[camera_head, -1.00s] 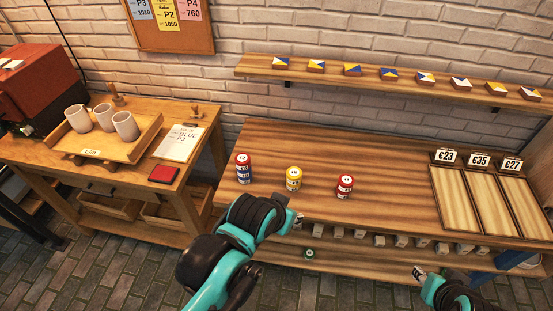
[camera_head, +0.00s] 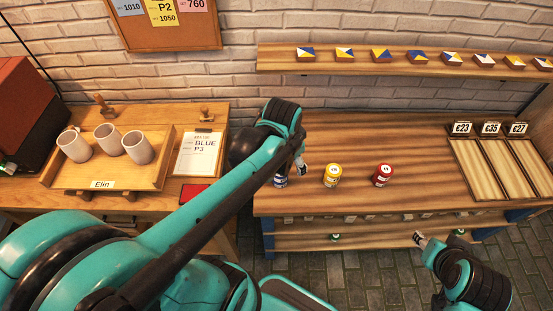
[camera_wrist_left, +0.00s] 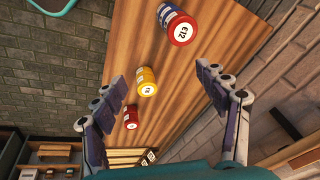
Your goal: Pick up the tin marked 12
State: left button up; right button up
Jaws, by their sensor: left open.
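The tin marked 12 (camera_wrist_left: 183,30) shows in the left wrist view at the top, with a red-rimmed white face and blue and white bands behind it. In the head view its blue side (camera_head: 280,180) shows at the left of the workbench, mostly hidden by my left gripper (camera_head: 302,167). In the wrist view my left gripper (camera_wrist_left: 160,82) is open and empty, its fingers well apart. The tin lies beyond the fingertips, nearer the right finger, not between them. My right gripper (camera_head: 421,240) is small at the bench's front edge; its jaws are unclear.
A yellow tin (camera_head: 332,175) and a red tin (camera_head: 383,175) stand to the right on the workbench (camera_head: 420,150). Price trays (camera_head: 480,170) lie at the bench's right. A side table at left holds a tray (camera_head: 62,181) with three cups. A shelf (camera_head: 440,68) runs above.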

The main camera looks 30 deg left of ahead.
pick_arm(q)
jog(key=w+a+f+m+g+p, duration=0.3)
jog(key=w+a+f+m, duration=0.1)
jog(key=a, duration=0.1)
jog(key=shift+w+f+p, duration=0.3)
jog(key=shift+w+f, duration=0.05)
jog(key=shift+f, duration=0.05)
jog(key=shift+a+f+m, duration=0.1)
jog(key=shift+f+m, duration=0.25)
jog(key=shift+m, duration=0.05)
jog(key=f+b, duration=0.1)
jog(key=f, duration=0.3)
jog(key=f+b, duration=0.1)
jog(key=f, duration=0.3)
jog(key=shift+s+a, duration=0.15)
jog(key=shift+a, duration=0.05)
jog(key=shift+r, duration=0.1)
jog(key=c, duration=1.3)
